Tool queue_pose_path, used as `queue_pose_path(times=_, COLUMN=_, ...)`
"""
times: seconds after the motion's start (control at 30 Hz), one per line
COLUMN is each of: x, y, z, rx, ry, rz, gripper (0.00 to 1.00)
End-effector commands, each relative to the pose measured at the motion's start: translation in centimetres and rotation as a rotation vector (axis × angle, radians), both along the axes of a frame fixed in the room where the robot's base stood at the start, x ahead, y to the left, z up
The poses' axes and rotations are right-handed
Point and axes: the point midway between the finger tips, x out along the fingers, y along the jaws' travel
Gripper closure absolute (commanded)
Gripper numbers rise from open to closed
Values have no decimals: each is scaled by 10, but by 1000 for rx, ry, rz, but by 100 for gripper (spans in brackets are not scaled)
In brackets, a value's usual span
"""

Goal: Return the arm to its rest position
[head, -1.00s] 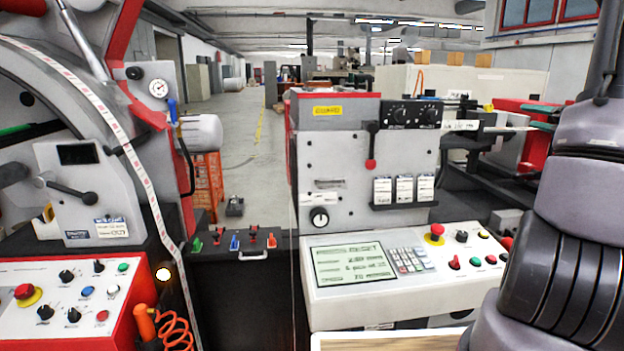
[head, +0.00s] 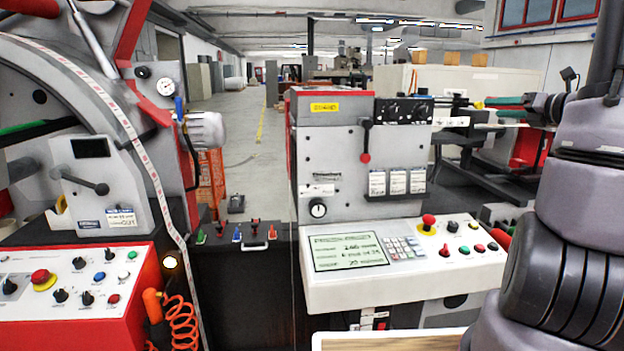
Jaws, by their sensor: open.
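My arm rises along the right edge, its grey links and black ribbed joint close to the camera. Behind the upper link, a small dark end part juts out to the left; it looks like my gripper (head: 541,106), partly hidden by the arm. It is small in the view, with its jaws open, and I see nothing held in it. It appears in front of the machinery at the back right; I cannot tell how far it is from that.
A grey machine (head: 345,160) with a white control panel (head: 405,285) stands in the middle. A red-sided control panel (head: 75,290) and a curved machine frame (head: 95,75) are at left. A wooden board edge (head: 390,341) lies at the bottom. An aisle (head: 245,130) runs back between the machines.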

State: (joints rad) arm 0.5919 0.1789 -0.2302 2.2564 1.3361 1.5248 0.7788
Motion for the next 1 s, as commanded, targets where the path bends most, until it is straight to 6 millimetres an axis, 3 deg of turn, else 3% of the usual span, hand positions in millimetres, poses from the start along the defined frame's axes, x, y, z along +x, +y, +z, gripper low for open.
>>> queue_pose_path(times=0.17, x=-17, y=72, z=11, rx=-236, ry=-11, rz=203, gripper=37)
queue_pose_path(times=0.27, x=-40, y=125, z=14, rx=-454, ry=-41, rz=379, gripper=37)
queue_pose_path(times=0.4, x=-95, y=198, z=11, rx=-885, ry=-145, rz=694, gripper=37)
queue_pose_path(times=0.5, x=-137, y=228, z=5, rx=-1214, ry=-258, rz=908, gripper=37)
queue_pose_path(times=0.6, x=-174, y=243, z=0, rx=-1550, ry=-396, rz=1103, gripper=37)
queue_pose_path(times=0.7, x=-201, y=245, z=-1, rx=-1870, ry=-538, rz=1262, gripper=37)
queue_pose_path(times=0.83, x=-222, y=241, z=3, rx=-2196, ry=-690, rz=1396, gripper=37)
queue_pose_path(times=1.0, x=-232, y=237, z=9, rx=-2415, ry=-789, rz=1470, gripper=37)
